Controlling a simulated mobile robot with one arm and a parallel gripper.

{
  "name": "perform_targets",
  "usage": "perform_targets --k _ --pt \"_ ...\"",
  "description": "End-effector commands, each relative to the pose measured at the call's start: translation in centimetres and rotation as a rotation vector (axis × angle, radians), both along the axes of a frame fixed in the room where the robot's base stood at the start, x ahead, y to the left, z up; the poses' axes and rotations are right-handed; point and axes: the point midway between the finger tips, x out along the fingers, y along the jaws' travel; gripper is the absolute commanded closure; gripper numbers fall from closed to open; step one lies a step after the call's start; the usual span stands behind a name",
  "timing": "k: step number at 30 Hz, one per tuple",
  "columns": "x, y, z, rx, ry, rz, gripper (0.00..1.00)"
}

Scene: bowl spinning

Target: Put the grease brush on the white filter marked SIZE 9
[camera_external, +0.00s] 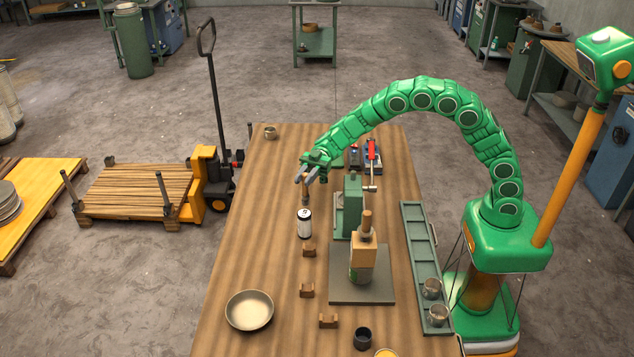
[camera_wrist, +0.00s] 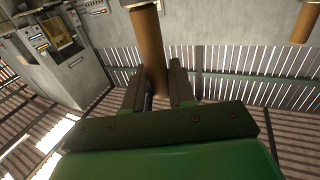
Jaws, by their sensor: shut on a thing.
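My gripper (camera_external: 307,176) is shut on the grease brush (camera_external: 305,192), above the left-middle of the wooden table. The mark is too small to read. I cannot tell whether the brush touches the filter's top. The filter is not visible in the wrist view.
A green machine (camera_external: 350,212) stands close right of the filter. Brown blocks (camera_external: 309,251) line the table toward the front, with a metal bowl (camera_external: 250,310) at front left. A green tray (camera_external: 411,226) with cups lies along the right edge. The table's left side is mostly clear.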

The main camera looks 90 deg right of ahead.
Motion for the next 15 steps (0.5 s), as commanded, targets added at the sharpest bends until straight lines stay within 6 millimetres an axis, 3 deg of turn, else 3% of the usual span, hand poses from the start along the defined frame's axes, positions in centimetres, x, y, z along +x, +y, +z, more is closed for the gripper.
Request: perform_targets --k 5,12,15 --pt "0.5 0.1 -0.6 0.000 0.000 0.000 1.00" --pt "0.5 0.1 -3.4 0.002 0.001 0.001 1.00" --pt "0.5 0.1 -3.7 0.001 0.000 0.000 1.00"
